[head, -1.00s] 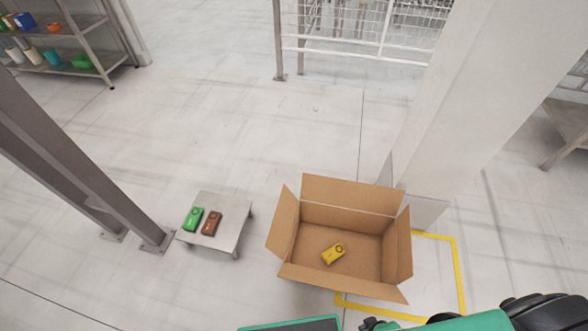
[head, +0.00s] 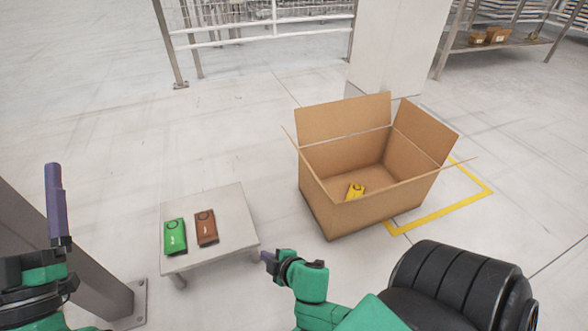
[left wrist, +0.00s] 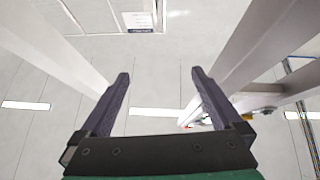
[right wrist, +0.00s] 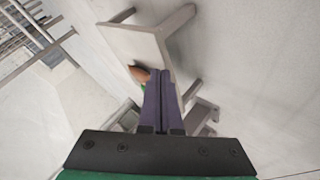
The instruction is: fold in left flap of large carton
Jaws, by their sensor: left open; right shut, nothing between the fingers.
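The large carton (head: 322,205) stands open on the floor at centre right in the head view. Its back flap (head: 343,118) and right flap (head: 428,132) stand up and outward. Its left flap (head: 290,138) shows almost edge-on as a thin strip, leaning outward. A yellow device (head: 355,190) lies inside. My right gripper (head: 266,257) is shut and empty, left of and nearer than the carton, apart from it. Its shut fingers show in the right wrist view (right wrist: 162,100). My left gripper (head: 53,200) points up at the far left; the left wrist view (left wrist: 160,100) shows it open and empty.
A low grey table (head: 235,225) left of the carton bears a green device (head: 175,236) and a brown device (head: 206,227). A pillar (head: 395,50) stands behind the carton and a steel post (head: 90,275) at the left. Yellow floor tape (head: 470,203) runs at the carton's right.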

